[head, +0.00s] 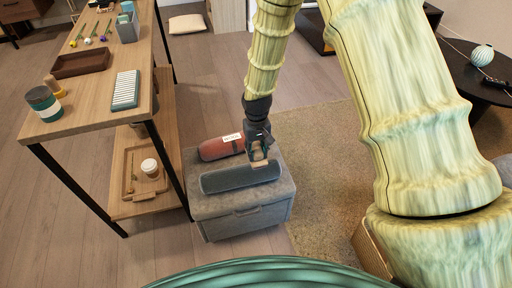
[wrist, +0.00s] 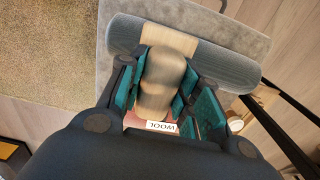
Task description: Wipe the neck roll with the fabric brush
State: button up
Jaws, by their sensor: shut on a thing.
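My gripper (head: 258,150) is shut on the wooden handle of the fabric brush (head: 259,163). In the wrist view the brush's rounded handle (wrist: 160,85) is between the teal finger pads, and its flat wooden head (wrist: 170,38) overlaps the dark grey roll (wrist: 225,65). The brush appears to touch this roll, but the bristles are hidden. In the head view the dark grey roll (head: 230,178) lies on the front of a grey ottoman (head: 240,212). A red roll (head: 215,149) with a white label lies behind it. Either could be a neck roll by shape.
A wooden shelf table (head: 95,85) stands left of the ottoman, holding a striped block (head: 125,90), a brown tray (head: 81,64) and a jar (head: 43,103). Its lower shelf holds a tray with a cup (head: 149,167). The rug (head: 320,140) is open on the right.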

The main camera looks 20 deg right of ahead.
aim_at(257, 148)
notch_tip(257, 148, down, 4)
jog(key=b, duration=0.3)
jog(key=shift+f, duration=0.2)
jog(key=shift+d+f+b, duration=0.2)
jog(key=shift+d+b, duration=0.1)
jog(key=shift+d+r, duration=0.15)
jog(key=shift+d, duration=0.25)
jog(key=shift+d+b, duration=0.45)
jog(key=shift+d, duration=0.6)
jog(key=shift+d+b, duration=0.3)
jog(key=shift+b, duration=0.05)
jog(key=shift+f+b, duration=0.25)
jog(key=shift+b, duration=0.2)
jog(key=shift+a+r+p, duration=0.25)
jog(key=shift+r+p, duration=0.1)
jog(key=shift+r, duration=0.1)
jog(key=shift+a+f, duration=0.15)
jog(key=shift+a, duration=0.2)
jog(key=shift+a+p, duration=0.85)
jog(key=shift+a, duration=0.6)
notch_tip(257, 148, up, 8)
jog(key=p, duration=0.6)
